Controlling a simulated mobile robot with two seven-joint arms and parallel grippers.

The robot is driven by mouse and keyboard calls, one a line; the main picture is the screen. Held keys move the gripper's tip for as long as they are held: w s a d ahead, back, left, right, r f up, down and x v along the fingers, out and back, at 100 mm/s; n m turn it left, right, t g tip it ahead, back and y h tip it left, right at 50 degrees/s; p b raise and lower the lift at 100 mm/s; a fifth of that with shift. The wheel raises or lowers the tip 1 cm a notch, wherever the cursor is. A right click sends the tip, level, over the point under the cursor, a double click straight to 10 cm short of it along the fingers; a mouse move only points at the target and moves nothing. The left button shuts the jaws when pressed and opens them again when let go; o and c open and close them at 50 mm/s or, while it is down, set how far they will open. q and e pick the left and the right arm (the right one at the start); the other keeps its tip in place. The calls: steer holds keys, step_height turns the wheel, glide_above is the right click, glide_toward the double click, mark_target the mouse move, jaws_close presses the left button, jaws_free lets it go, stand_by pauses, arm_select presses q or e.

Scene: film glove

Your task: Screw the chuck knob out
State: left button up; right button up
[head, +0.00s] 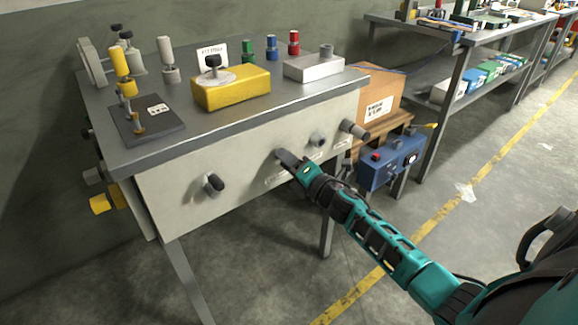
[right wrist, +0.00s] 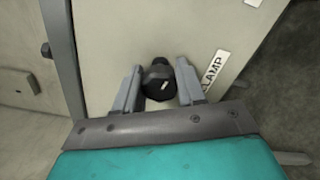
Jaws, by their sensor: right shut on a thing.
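My right gripper (head: 288,160) reaches the pale front panel (head: 240,165) of the bench from the lower right. In the right wrist view its two grey fingers (right wrist: 158,88) stand on either side of a round black knob (right wrist: 158,80) with a small white mark, and are shut on it. A white label beside the knob ends in "LAMP" (right wrist: 213,72); its start is hidden by a finger. I cannot read a chuck label. Another black knob (head: 213,184) sits on the panel farther left, apart from my gripper. My left gripper is not in view.
A small grey knob (head: 317,140) and a grey cylinder (head: 354,130) stick out of the panel to the right. A blue control box (head: 392,163) stands right of the arm. A yellow block (head: 232,90) and other fixtures stand on the bench top.

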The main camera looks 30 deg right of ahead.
steer(key=n, duration=0.1)
steer(key=n+b, duration=0.1)
steer(key=n, duration=0.2)
steer(key=shift+w+d+r+n+b, duration=0.1)
steer(key=shift+r+n+b, duration=0.2)
steer(key=shift+b, duration=0.1)
steer(key=shift+n+b, duration=0.6)
steer(key=shift+n, duration=1.3)
steer(key=shift+r, duration=0.1)
steer(key=o, duration=1)
steer(key=shift+f, duration=0.2)
steer(key=shift+o, duration=0.3)
steer(key=shift+f, duration=0.1)
